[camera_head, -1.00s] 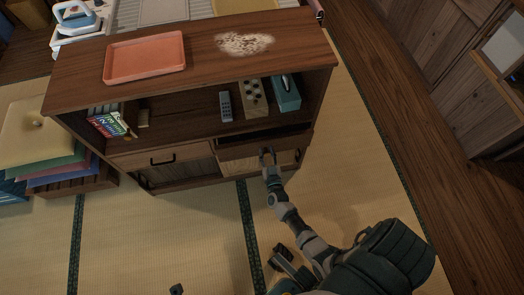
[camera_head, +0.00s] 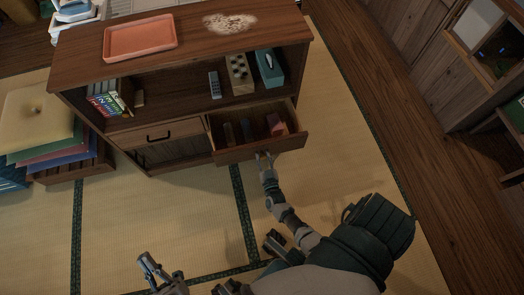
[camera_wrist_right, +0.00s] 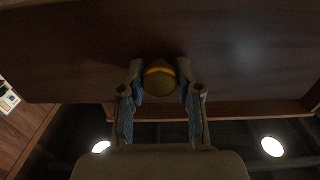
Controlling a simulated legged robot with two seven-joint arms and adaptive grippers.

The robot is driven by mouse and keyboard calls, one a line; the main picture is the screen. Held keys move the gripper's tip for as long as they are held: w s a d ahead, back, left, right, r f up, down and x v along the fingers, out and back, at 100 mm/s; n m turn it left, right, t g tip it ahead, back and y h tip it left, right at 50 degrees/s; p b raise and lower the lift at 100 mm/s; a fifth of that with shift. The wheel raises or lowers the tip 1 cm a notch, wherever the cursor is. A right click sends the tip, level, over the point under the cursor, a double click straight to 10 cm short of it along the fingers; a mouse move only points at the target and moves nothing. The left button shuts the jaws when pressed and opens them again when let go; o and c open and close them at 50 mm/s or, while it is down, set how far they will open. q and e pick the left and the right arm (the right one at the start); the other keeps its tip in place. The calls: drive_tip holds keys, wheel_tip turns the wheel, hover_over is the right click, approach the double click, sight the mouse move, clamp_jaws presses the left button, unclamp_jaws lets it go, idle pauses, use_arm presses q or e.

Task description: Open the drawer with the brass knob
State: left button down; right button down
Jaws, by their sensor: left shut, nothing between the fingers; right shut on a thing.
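The drawer (camera_head: 235,155) at the lower right of the wooden cabinet stands pulled out, its inside showing from above. My right gripper (camera_head: 264,156) is at its front panel. In the right wrist view, the brass knob (camera_wrist_right: 160,80) sits between the fingers of my right gripper (camera_wrist_right: 160,84), which is shut on it. In the head view the knob is hidden by the gripper. My left gripper (camera_head: 147,260) is shut and empty, over the tatami at the lower left, away from the cabinet.
A pink-red box (camera_head: 276,124) and a few narrow items lie in the drawer. Cushions (camera_head: 42,125) are stacked at the left. The tatami (camera_head: 335,135) right of the drawer is clear.

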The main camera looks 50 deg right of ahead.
drive_tip(key=shift+w+d+f, duration=0.1)
drive_tip(key=shift+w+d, duration=0.1)
drive_tip(key=c, duration=0.8)
unclamp_jaws()
drive_tip(key=shift+f, duration=0.1)
drive_tip(key=shift+c, duration=0.2)
drive_tip(key=shift+o, duration=0.2)
drive_tip(key=shift+a+r, duration=0.25)
drive_tip(key=shift+a, duration=0.1)
drive_tip(key=v, duration=0.5)
drive_tip(key=shift+s+d+f, duration=0.1)
drive_tip(key=shift+s+f, duration=0.1)
drive_tip(key=shift+s, duration=0.2)
use_arm(q)
drive_tip(key=shift+d, duration=0.25)
use_arm(e)
drive_tip(key=v, duration=0.6)
drive_tip(key=shift+a, duration=0.3)
use_arm(q)
drive_tip(key=shift+d+r, duration=0.1)
drive_tip(key=shift+d, duration=0.1)
use_arm(e)
drive_tip(key=shift+d+r, duration=0.1)
